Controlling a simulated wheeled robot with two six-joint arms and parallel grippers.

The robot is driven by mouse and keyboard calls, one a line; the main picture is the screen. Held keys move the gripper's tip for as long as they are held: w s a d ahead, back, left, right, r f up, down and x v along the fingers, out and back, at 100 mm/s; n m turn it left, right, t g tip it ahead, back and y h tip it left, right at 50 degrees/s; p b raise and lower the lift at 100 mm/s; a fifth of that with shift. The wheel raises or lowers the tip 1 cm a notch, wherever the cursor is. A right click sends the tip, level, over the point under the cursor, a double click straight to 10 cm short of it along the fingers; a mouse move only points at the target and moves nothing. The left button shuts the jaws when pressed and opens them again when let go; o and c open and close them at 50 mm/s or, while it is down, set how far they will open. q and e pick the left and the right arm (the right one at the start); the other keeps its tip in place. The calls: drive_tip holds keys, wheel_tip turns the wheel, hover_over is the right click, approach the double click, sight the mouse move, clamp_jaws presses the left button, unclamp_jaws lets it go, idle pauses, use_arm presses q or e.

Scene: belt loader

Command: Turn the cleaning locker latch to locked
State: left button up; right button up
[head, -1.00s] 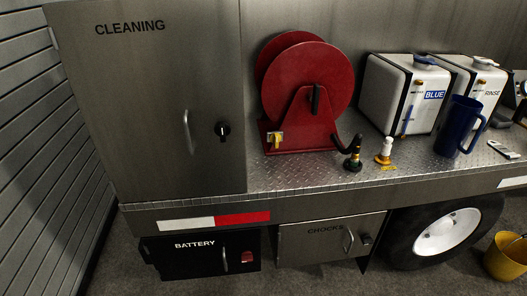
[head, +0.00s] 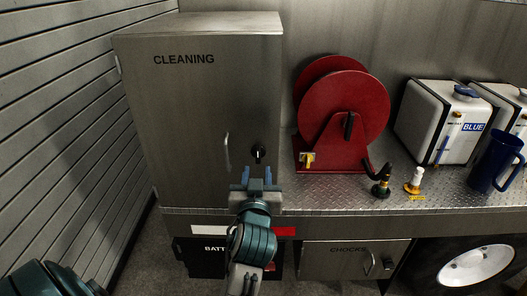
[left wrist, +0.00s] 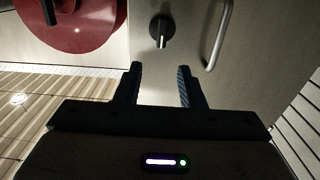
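The cleaning locker (head: 190,110) is a grey metal cabinet marked CLEANING, and its door looks shut. Its latch (head: 258,154) is a small black knob on a dark round base, right of the door handle (head: 227,152). In the left wrist view the latch (left wrist: 162,31) lies beyond the fingertips, with its pale-marked grip roughly upright in the picture. My left gripper (head: 257,174) is open and empty just below the latch in the head view. In the wrist view its fingers (left wrist: 159,72) are apart, with a gap to the latch. My right gripper is not in view.
A red hose reel (head: 345,110) stands right of the locker on the tread-plate deck (head: 325,190). Hose fittings (head: 381,182), a white BLUE tank (head: 430,115) and a blue jug (head: 493,160) are further right. A slatted wall (head: 60,120) is at the left.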

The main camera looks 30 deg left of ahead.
sight(258, 152)
use_arm(q)
drive_tip(key=p+x, duration=0.3)
drive_tip(key=x, duration=0.5)
drive_tip(key=shift+a+r, duration=0.1)
drive_tip(key=shift+r, duration=0.05)
drive_tip(key=shift+w+a, duration=0.3)
drive_tip(key=shift+w, duration=0.15)
clamp_jaws()
